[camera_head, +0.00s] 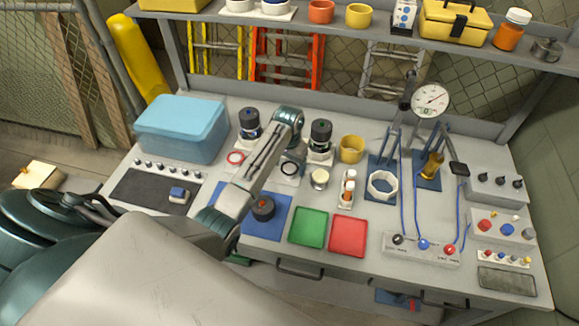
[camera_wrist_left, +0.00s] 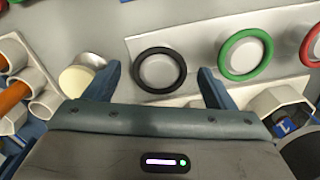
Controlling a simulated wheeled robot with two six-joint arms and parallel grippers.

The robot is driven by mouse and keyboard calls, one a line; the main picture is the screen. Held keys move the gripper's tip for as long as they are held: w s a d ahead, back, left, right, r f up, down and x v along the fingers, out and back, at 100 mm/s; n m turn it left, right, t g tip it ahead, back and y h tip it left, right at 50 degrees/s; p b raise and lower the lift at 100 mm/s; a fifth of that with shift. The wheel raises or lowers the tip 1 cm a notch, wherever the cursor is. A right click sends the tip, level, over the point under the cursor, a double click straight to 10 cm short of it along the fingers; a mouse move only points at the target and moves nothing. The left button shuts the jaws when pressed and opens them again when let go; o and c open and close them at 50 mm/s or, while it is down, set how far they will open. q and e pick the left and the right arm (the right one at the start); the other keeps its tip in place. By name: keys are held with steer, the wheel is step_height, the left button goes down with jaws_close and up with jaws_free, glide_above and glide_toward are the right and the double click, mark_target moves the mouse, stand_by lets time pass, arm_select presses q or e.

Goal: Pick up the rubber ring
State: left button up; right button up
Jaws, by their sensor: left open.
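A black rubber ring (camera_wrist_left: 159,50) lies flat on a pale strip in the left wrist view, around a light round disc. It also shows in the head view (camera_head: 297,170), partly hidden by my arm. My left gripper (camera_wrist_left: 160,72) is open, one finger to each side of the black ring in the picture, with nothing held. In the head view my left gripper (camera_head: 291,152) is over the back middle of the bench, its fingers mostly hidden. A green ring (camera_wrist_left: 223,68) and a red ring (camera_wrist_left: 305,48) lie to the right. My right gripper is not in view.
A cream-topped jar (camera_head: 319,175) stands close beside the black ring. Black-topped containers (camera_head: 320,135) stand behind it. Green (camera_head: 308,228) and red (camera_head: 347,237) trays lie in front. A blue box (camera_head: 182,125) is at the back left.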

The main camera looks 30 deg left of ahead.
arm_select(q)
steer(key=shift+f, duration=0.25)
stand_by(0.4)
steer(key=c, duration=1)
